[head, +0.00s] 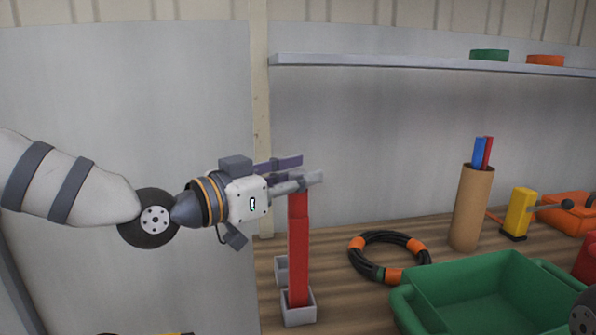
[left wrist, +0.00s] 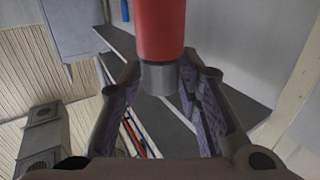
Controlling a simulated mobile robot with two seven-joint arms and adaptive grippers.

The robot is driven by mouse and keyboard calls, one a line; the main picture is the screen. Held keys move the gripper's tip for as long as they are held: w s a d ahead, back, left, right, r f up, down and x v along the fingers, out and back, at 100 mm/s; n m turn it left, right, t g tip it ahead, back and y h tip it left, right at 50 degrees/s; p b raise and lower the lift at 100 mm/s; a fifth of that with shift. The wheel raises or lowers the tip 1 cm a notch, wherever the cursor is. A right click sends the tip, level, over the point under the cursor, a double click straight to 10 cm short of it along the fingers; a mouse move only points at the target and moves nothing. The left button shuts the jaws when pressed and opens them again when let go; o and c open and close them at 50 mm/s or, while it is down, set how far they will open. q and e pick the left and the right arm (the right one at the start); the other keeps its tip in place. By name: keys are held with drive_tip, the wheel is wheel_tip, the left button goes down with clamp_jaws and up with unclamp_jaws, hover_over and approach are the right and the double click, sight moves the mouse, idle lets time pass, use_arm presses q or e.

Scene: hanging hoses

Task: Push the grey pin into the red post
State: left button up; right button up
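The red post (head: 298,255) stands upright in a grey square base (head: 299,310) on the wooden bench. In the left wrist view the red post (left wrist: 161,28) comes in from the top, with the short grey pin (left wrist: 159,78) at its end. My left gripper (head: 303,170) is at the post's top, fingers pointing right. In the left wrist view the left gripper (left wrist: 162,105) is open, one finger on each side of the pin with gaps showing. In the head view the fingers hide the pin. My right gripper is not in view.
A second grey holder (head: 281,270) sits behind the post's base. A green bin (head: 409,311), a coiled black hose (head: 362,264) and a cardboard tube (head: 470,208) stand to the right. A shelf (head: 400,62) runs along the wall above. The space left of the post is clear.

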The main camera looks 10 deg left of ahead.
sight(291, 176)
use_arm(q)
drive_tip(key=shift+o, duration=0.4)
drive_tip(key=shift+a, duration=0.1)
drive_tip(key=v, duration=0.7)
drive_tip(key=shift+s, duration=0.1)
drive_tip(key=shift+s+a, duration=0.1)
